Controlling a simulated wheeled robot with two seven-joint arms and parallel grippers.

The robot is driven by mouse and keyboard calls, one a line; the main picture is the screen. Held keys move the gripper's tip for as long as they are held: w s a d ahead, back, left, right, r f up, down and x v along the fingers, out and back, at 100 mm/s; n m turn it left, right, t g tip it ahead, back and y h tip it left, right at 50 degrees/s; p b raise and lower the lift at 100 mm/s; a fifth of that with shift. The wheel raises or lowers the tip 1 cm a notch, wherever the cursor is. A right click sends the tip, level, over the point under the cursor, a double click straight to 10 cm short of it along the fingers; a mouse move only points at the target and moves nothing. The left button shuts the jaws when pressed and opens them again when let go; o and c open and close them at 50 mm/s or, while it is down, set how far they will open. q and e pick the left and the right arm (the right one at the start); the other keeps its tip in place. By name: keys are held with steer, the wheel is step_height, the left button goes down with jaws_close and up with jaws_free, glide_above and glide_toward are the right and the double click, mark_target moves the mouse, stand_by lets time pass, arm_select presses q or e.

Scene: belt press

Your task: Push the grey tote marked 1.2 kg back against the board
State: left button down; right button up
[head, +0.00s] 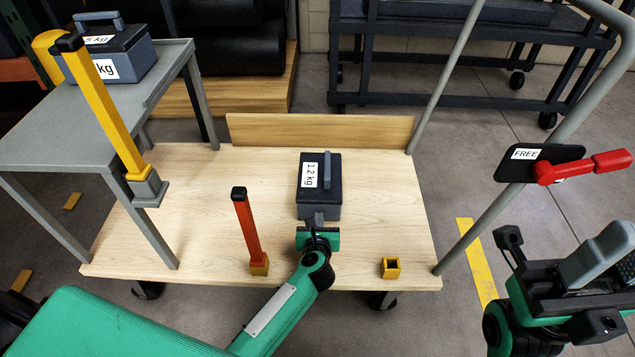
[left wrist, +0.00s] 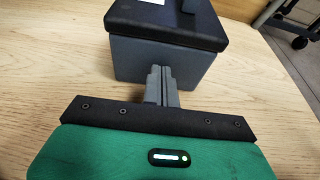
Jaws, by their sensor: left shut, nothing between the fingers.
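The grey tote marked 1.2 kg (head: 320,180), with a dark lid and a handle, stands upright on the pale wooden deck (head: 200,215). The wooden board (head: 320,131) stands along the deck's far edge behind it, with a gap of deck between them. My left gripper (head: 319,218) is shut and empty, its fingertips at the tote's near face. In the left wrist view the grey fingers (left wrist: 161,86) point at the middle of the tote's face (left wrist: 165,62); I cannot tell whether they touch. Part of my right arm shows at the lower right; its jaw state is unclear.
A red post (head: 247,228) stands left of my left forearm, and a small yellow socket (head: 391,268) lies to the right. A grey table (head: 60,140) with another tote (head: 120,58) and a yellow lever (head: 105,110) are at left. A red handle (head: 590,168) marked FREE is at right.

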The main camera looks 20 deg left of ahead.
mark_target(319, 210)
arm_select(q)
steer(key=shift+w+a, duration=0.25)
steer(key=shift+w, duration=0.5)
steer(key=shift+w+a, duration=0.2)
steer(key=shift+w, duration=0.55)
steer(key=shift+w+a, duration=0.25)
steer(key=shift+w, duration=0.5)
